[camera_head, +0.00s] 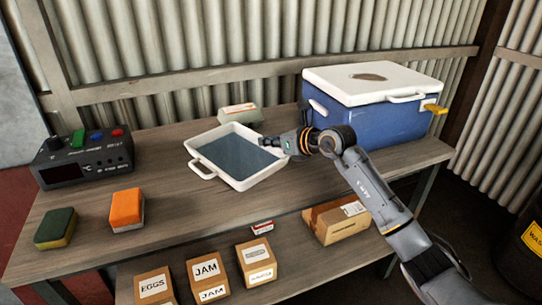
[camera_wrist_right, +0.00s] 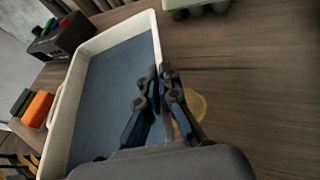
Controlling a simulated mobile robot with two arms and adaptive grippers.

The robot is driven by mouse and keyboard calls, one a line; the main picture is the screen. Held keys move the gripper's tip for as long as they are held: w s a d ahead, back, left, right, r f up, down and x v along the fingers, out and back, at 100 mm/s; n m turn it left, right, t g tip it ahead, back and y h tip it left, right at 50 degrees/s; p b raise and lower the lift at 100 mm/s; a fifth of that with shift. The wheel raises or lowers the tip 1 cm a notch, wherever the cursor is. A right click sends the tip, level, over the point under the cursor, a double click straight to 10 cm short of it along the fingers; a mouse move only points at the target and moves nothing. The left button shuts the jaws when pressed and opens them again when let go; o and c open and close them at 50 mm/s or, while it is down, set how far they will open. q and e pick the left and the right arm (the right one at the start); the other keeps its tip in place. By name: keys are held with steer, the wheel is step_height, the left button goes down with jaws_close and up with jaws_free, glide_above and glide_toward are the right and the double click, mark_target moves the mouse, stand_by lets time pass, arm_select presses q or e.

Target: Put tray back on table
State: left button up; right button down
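The tray (camera_head: 226,177) is white with a blue-grey inside and lies on the wooden table (camera_head: 225,215), left of the cooler. One handle shows at its near left corner. My right gripper (camera_head: 269,142) is at its right side, where it hides part of the rim. In the right wrist view, the tray (camera_wrist_right: 62,125) fills the left half. My gripper's fingers (camera_wrist_right: 158,75) are close together on both sides of the rim, one inside the tray and one outside, and look shut on it. My left gripper is not in view.
A blue cooler (camera_head: 375,122) with a white lid stands right of the tray. A control box (camera_head: 85,160), an orange sponge (camera_head: 127,208) and a green sponge (camera_head: 56,228) are at left. An egg carton (camera_head: 240,115) is behind the tray. Several boxes (camera_head: 208,277) sit on the lower shelf.

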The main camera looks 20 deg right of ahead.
mark_target(272, 153)
steer(key=shift+w+d+f, duration=0.25)
steer(key=shift+d+f, duration=0.15)
steer(key=shift+f, duration=0.15)
steer(key=f, duration=0.3)
steer(key=shift+w+d+f+b, duration=0.15)
steer(key=shift+d+f+b, duration=0.15)
steer(key=shift+f+b, duration=0.1)
steer(key=c, duration=1.5)
jaws_free()
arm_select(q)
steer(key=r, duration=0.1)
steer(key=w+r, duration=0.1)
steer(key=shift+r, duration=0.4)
arm_select(e)
steer(key=shift+r, duration=0.1)
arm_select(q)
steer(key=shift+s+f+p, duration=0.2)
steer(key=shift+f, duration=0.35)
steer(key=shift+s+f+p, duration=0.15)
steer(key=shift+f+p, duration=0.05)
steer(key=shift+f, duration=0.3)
arm_select(e)
steer(key=v, duration=1.2)
